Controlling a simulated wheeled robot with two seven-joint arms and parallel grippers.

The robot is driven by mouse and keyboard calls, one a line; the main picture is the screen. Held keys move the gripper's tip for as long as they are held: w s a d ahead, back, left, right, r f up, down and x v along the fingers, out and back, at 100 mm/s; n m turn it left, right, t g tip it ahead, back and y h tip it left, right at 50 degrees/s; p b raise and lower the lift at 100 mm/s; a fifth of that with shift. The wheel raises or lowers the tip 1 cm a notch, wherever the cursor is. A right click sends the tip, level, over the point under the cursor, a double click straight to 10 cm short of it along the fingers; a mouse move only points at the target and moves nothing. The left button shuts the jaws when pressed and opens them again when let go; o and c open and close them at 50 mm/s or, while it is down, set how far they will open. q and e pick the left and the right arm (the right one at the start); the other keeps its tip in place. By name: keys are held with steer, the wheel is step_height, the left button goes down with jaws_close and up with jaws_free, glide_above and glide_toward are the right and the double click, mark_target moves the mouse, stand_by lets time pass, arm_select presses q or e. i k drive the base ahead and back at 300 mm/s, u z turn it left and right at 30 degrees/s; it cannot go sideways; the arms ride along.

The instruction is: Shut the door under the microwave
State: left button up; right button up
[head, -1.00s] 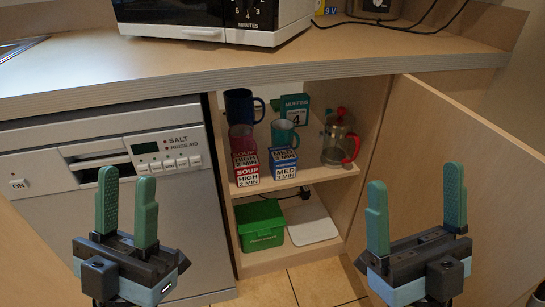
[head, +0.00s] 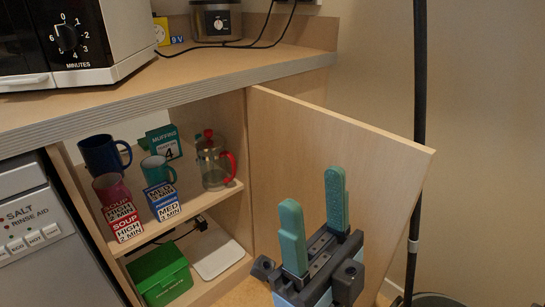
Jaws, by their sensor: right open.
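The cupboard door (head: 330,165) is a light wooden panel hinged at the right side of the open cupboard. It stands wide open, swung out to the right. The microwave (head: 75,45) sits on the counter at the upper left, above the cupboard. My right gripper (head: 314,218) is open and empty, its two green fingers pointing up in front of the door's lower part. I cannot tell whether it touches the door. My left gripper is out of the picture.
The cupboard's upper shelf holds mugs (head: 104,154), small boxes (head: 162,200) and a glass press (head: 212,162). A green box (head: 160,274) and a white item (head: 216,254) lie below. A dark pole (head: 417,130) stands right of the door. The dishwasher (head: 40,235) is at left.

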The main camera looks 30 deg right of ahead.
mark_target(293, 141)
steer(key=z, duration=0.3)
steer(key=k, duration=0.15)
steer(key=z, duration=0.75)
steer(key=i, duration=0.2)
steer(key=u, duration=0.2)
